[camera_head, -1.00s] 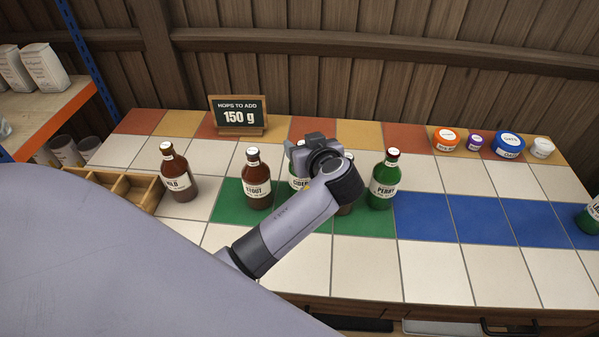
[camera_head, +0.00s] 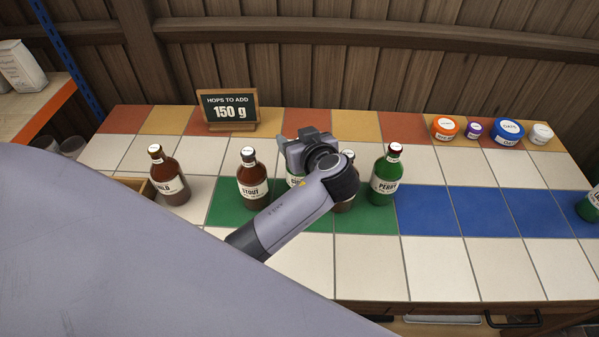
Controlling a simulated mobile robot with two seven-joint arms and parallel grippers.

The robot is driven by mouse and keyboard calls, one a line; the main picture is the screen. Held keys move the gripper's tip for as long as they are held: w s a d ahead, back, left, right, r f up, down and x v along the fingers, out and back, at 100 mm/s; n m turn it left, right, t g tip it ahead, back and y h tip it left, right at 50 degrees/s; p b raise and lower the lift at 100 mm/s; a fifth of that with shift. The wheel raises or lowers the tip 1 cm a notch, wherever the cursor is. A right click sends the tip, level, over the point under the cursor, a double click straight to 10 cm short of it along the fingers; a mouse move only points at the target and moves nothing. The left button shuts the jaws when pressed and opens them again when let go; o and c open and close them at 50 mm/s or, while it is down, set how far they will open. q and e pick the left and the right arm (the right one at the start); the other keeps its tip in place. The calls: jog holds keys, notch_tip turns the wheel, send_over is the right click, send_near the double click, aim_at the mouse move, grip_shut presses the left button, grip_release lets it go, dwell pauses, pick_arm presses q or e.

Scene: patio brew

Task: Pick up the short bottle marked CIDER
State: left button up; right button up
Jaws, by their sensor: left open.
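A green bottle (camera_head: 292,181) stands on the green tiles at the middle of the counter, mostly hidden behind my left gripper. Only a strip of its green glass and pale label shows; its lettering cannot be read now. My left gripper (camera_head: 298,150) is over and in front of this bottle's upper part, with its jaws open. Its fingertips are hard to make out, and I cannot tell whether they touch the bottle. My right gripper is not in view.
A brown STOUT bottle (camera_head: 252,180) stands close on the left, and a green PERRY bottle (camera_head: 385,177) on the right. Another brown bottle (camera_head: 344,206) is partly behind my wrist. A MILD bottle (camera_head: 170,178) stands farther left. Blue tiles (camera_head: 480,212) at right are mostly clear.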

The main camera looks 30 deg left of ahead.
pick_arm(q)
grip_shut()
jog(key=shift+r, duration=0.1)
dwell(1.2)
